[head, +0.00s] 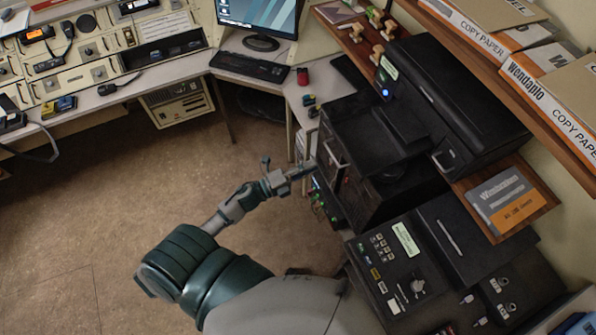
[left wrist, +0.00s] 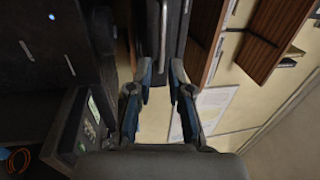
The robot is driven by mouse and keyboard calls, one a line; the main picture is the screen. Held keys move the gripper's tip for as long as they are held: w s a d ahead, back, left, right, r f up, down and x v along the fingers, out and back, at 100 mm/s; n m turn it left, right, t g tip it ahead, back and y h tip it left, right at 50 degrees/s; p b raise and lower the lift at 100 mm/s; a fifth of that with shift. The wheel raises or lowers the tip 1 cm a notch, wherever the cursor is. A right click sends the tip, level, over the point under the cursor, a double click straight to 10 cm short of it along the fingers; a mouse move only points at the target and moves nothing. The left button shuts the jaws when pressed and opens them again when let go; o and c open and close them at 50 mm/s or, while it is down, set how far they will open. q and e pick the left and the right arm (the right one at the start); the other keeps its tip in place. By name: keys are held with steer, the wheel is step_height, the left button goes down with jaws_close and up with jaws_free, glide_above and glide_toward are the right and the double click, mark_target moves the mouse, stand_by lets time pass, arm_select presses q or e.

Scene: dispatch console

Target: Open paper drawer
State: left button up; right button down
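The black printer (head: 375,155) stands on the side counter at the right in the head view. A silver handle (head: 334,155) is on its left-facing front, where the paper drawer front appears shut. My left gripper (head: 291,167) is just left of that front, close to the handle. The left wrist view shows my left gripper (left wrist: 162,75) with its fingers apart and nothing clamped. A pale bar, likely the handle (left wrist: 163,32), is beyond the fingertips, roughly in line with the gap. I cannot tell whether they touch. My right gripper is not in view.
A black device with buttons (head: 400,255) stands below the printer. A monitor (head: 258,18), keyboard (head: 251,67) and radio consoles (head: 85,45) are at the back. The brown floor (head: 130,190) is clear.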

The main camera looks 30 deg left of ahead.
arm_select(q)
steer(key=shift+v, duration=2.4)
steer(key=s+a+f+n+g+y, duration=0.1)
steer(key=a+f+n+y, duration=0.25)
steer(key=f, duration=0.65)
steer(key=a+f+n+g+y, duration=0.1)
steer(key=a+f+n+y, duration=0.15)
steer(key=f+n, duration=0.45)
steer(key=s+a+f+n+g+y, duration=0.1)
steer(key=a+f+n+y, duration=0.2)
steer(key=f, duration=0.9)
steer(key=s+d+f+n+g+y, duration=0.1)
steer(key=s+f+n+g, duration=0.15)
steer(key=s+f, duration=0.45)
steer(key=s+d+f+n+g+y, duration=0.25)
steer(key=s+f, duration=0.25)
steer(key=f, duration=0.5)
steer(key=s+d+f+n+g, duration=0.1)
steer(key=s+d+f+g, duration=0.1)
steer(key=s, duration=0.5)
steer(key=s+d+f+n+g, duration=0.1)
steer(key=s+f+n+g, duration=0.1)
steer(key=s+f, duration=0.2)
steer(key=s+d+f+n+g, duration=0.1)
steer(key=s+d+f+g, duration=0.1)
steer(key=s, duration=0.8)
step_height(320, 180, down, 2)
steer(key=shift+s+d+g+h, duration=0.2)
steer(key=shift+d+g+h, duration=0.15)
steer(key=shift+g, duration=0.25)
